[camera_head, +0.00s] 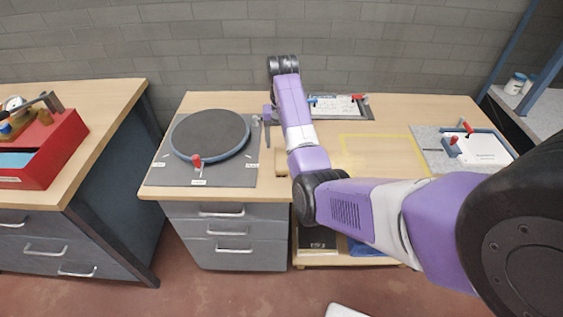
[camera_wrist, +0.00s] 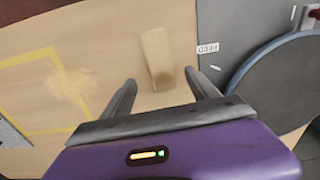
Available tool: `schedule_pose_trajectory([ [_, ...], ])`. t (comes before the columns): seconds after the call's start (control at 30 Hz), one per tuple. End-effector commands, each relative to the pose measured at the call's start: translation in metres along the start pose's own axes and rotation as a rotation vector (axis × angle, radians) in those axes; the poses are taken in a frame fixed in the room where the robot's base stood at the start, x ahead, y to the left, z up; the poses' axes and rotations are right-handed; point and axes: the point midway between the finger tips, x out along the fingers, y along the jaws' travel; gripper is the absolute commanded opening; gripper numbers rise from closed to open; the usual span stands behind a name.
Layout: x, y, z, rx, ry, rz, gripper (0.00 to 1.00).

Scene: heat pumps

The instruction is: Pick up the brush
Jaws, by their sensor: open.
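The brush appears as a tan, wooden-looking elongated block (camera_wrist: 156,52) lying on the wooden table. Its near end is darker, and bristles cannot be made out. In the head view a small tan part of it (camera_head: 281,161) shows, with the rest hidden behind my arm. My gripper (camera_wrist: 160,77) is open and empty in the wrist view, with one finger on each side of the brush's near end. The fingers look apart from it; their height above the table is hard to tell. In the head view my gripper (camera_head: 267,128) is small, beside the grey board.
A grey board (camera_head: 240,178) with a round dark disc (camera_head: 210,134) lies left of the brush. A red toolbox (camera_head: 60,150) sits on the left bench.

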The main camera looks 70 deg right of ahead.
Motion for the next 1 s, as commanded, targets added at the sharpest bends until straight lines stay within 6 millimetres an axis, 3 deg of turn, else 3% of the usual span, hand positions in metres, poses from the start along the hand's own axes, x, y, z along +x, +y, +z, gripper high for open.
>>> schedule_pose_trajectory([
  [0.37,0.032,0.0,0.006,0.004,-0.021,0.004,0.69],
  [0.63,0.069,-0.002,0.009,0.003,-0.019,0.003,0.69],
  [0.97,0.076,-0.002,0.009,0.003,-0.017,0.002,0.69],
  [1.0,0.076,-0.002,0.009,0.003,-0.017,0.002,0.61],
])
